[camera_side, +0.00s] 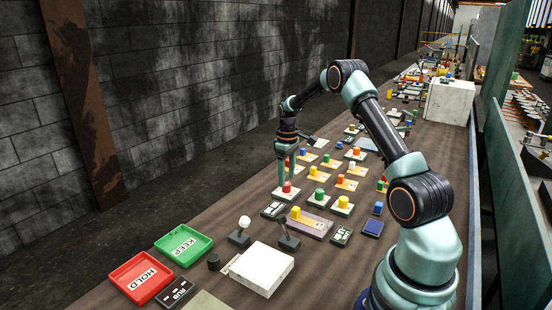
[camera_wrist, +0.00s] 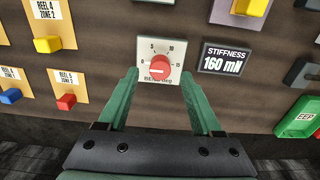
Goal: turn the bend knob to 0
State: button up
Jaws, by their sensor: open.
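The bend knob (camera_wrist: 160,66) is red and round, on a cream dial plate (camera_wrist: 147,44) marked 0, 5, 10 and 15 and lettered as bend in degrees. A pale line crosses the knob's face, but I cannot tell for certain which mark it points to. In the side view the red knob (camera_side: 287,187) sits on its pale plate near the middle of the bench. My gripper (camera_wrist: 160,76) is open, with its green fingers on the left and right of the knob, apart from it in the wrist view. In the side view my gripper (camera_side: 286,180) points straight down at the knob.
A black stiffness display (camera_wrist: 223,58) reading 160 mN lies right of the dial. A yellow knob (camera_wrist: 47,44) and a red knob (camera_wrist: 66,102) are on plates at the left. Green and red trays (camera_side: 183,245) (camera_side: 141,278) stand at the front left.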

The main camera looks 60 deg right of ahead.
aim_at(286, 184)
notch_tip(286, 184, up, 10)
dwell(0.4)
jog(key=shift+r, duration=0.1)
jog(key=s+a+r+t, duration=0.2)
jog(key=a+r, duration=0.8)
jog(key=a, duration=0.5)
jog(key=s+a+t, duration=0.3)
jog(key=s+a, duration=0.9)
jog(key=a, duration=0.3)
jog(key=shift+s+f+t, duration=0.15)
jog(key=shift+s+t, duration=0.1)
jog(key=shift+t, duration=0.05)
